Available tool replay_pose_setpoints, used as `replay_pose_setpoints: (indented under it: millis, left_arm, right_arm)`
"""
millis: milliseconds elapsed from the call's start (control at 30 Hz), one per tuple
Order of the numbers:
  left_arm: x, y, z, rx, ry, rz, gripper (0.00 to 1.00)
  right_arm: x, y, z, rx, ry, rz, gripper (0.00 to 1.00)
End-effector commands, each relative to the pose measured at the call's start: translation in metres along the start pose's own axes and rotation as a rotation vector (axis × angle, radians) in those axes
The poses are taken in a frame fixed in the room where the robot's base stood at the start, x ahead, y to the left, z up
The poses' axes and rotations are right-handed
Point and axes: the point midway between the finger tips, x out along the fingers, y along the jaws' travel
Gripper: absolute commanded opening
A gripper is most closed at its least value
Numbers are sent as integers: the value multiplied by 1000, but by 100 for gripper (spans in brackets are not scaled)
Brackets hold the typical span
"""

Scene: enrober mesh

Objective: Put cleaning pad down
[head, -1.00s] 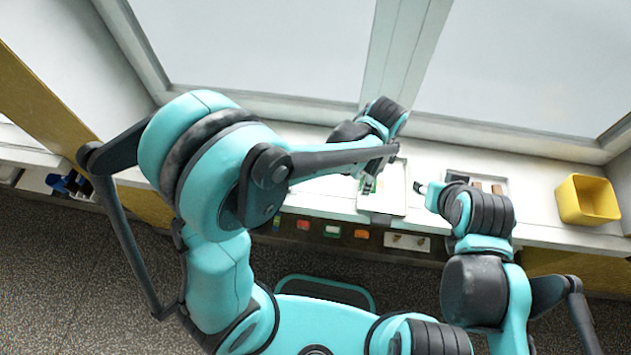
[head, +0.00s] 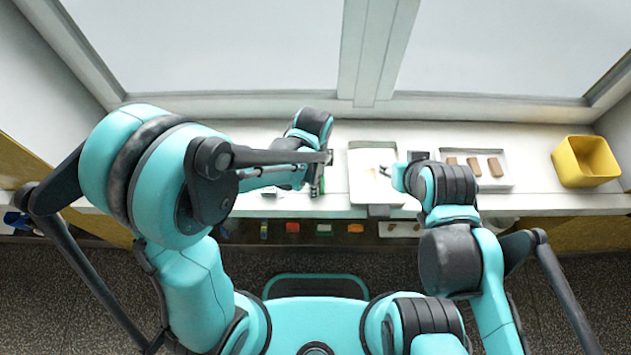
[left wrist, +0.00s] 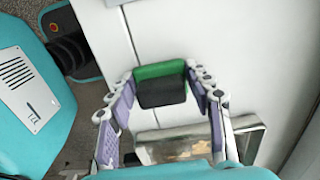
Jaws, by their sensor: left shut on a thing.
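The cleaning pad, green on one side and dark on the other, shows between my left fingers in the left wrist view (left wrist: 160,85). My left gripper (left wrist: 166,92) is shut on it. In the head view my left gripper (head: 318,178) is over the white counter, left of the pale tray (head: 358,160). The pad is small and partly hidden there, so whether it touches the counter is unclear. My right gripper (head: 388,171) is at the right side of the pale tray; its fingers are too small to read.
A white tray with brown bars (head: 473,166) lies to the right, and a yellow bin (head: 585,162) stands at the far right. The counter (head: 240,203) has bare room on the left. A window frame runs behind.

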Motion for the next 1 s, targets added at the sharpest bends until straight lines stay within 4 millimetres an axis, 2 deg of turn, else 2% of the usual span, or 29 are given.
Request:
replay_pose_setpoints:
  millis: [333, 367, 400, 433, 800, 867, 1000]
  left_arm:
    - [4, 0, 0, 0, 0, 0, 14]
    - [3, 0, 0, 0, 0, 0, 56]
    - [2, 0, 0, 0, 0, 0, 66]
    - [2, 0, 0, 0, 0, 0, 71]
    - [-2, 0, 0, 0, 0, 0, 71]
    - [-7, 0, 0, 0, 0, 0, 71]
    - [-34, 0, 0, 0, 0, 0, 71]
  right_arm:
    - [3, 0, 2, 0, 0, 0, 40]
    - [2, 0, 2, 0, 0, 0, 40]
    - [2, 0, 1, 0, 0, 0, 40]
    - [2, 0, 1, 0, 0, 0, 40]
    - [-1, 0, -1, 0, 0, 0, 40]
    - [-4, 0, -3, 0, 0, 0, 40]
    - [-12, 0, -9, 0, 0, 0, 40]
